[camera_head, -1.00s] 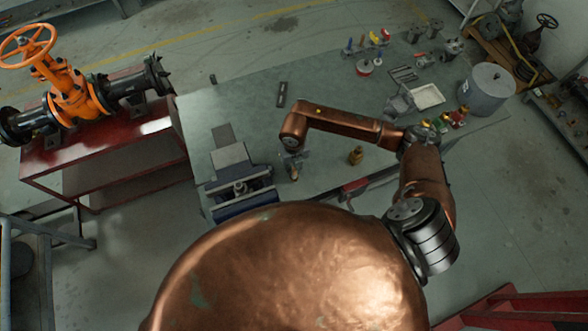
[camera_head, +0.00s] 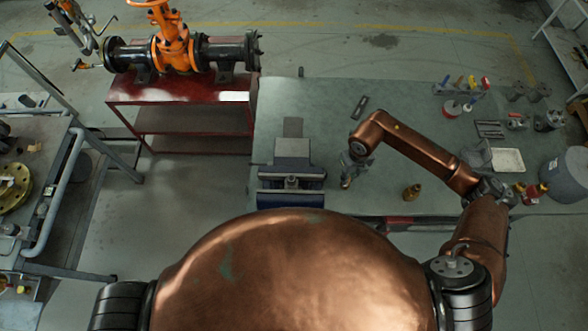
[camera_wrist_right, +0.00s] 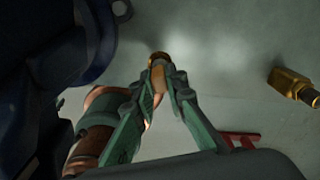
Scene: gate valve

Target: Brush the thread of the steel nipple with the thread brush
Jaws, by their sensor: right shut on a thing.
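My right gripper (camera_head: 347,176) is just right of the blue bench vise (camera_head: 291,183), above the green bench top. It is shut on a small tan and brass-coloured piece, which looks like the thread brush (camera_wrist_right: 158,66), held between the fingertips in the wrist view. Its bristles are too small to make out. A small grey part sits at the vise's jaws and may be the steel nipple (camera_head: 291,180); its thread cannot be made out. The gripper and the held piece are apart from it. My left gripper is not in view.
An orange gate valve (camera_head: 172,45) is on a red stand at the back left.

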